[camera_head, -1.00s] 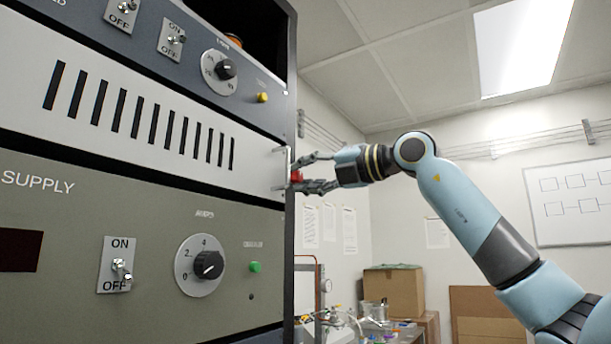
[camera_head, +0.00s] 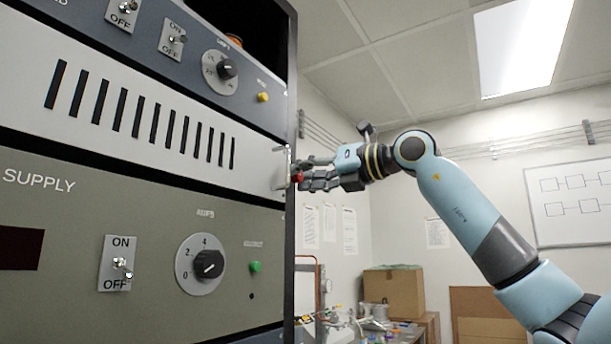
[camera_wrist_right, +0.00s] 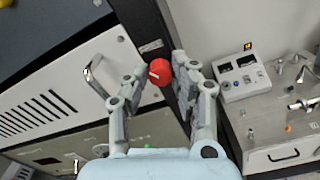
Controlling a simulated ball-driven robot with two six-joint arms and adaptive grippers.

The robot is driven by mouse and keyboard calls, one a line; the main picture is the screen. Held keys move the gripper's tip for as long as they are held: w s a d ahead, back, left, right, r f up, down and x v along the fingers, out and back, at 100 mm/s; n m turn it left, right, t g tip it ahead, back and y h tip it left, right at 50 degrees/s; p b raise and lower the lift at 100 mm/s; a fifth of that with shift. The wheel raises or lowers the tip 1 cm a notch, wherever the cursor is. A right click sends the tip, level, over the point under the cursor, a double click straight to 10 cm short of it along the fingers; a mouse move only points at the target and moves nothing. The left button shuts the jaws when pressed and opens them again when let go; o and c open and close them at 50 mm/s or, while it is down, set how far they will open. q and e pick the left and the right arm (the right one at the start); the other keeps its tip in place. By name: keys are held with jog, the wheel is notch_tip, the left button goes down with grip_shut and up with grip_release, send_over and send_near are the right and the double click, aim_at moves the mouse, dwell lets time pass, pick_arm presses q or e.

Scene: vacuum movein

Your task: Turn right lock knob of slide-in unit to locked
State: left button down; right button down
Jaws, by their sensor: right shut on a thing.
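The slide-in unit (camera_head: 260,165) is the white slotted panel in the rack; it also shows in the wrist view (camera_wrist_right: 118,52). Its right lock knob (camera_head: 298,177) is red and sits at the panel's right edge, mostly covered by my fingers in the head view. In the right wrist view the red knob (camera_wrist_right: 160,70) shows a white pointer line toward the picture's left. My right gripper (camera_head: 304,177) is shut on the knob, with one finger on each side of it in the wrist view (camera_wrist_right: 160,78). My left gripper is out of view.
A metal handle (camera_wrist_right: 98,76) stands out from the panel close to the knob. The olive supply unit (camera_head: 130,215) is below and a dark blue unit (camera_head: 190,75) above. A bench with instruments (camera_wrist_right: 265,125) lies beyond the rack edge.

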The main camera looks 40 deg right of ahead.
aim_at(291, 131)
jog(key=n, duration=0.5)
jog(key=shift+n, duration=0.3)
jog(key=n, duration=0.5)
jog(key=shift+n, duration=0.3)
jog(key=c, duration=1.1)
grip_release()
notch_tip(291, 131, up, 10)
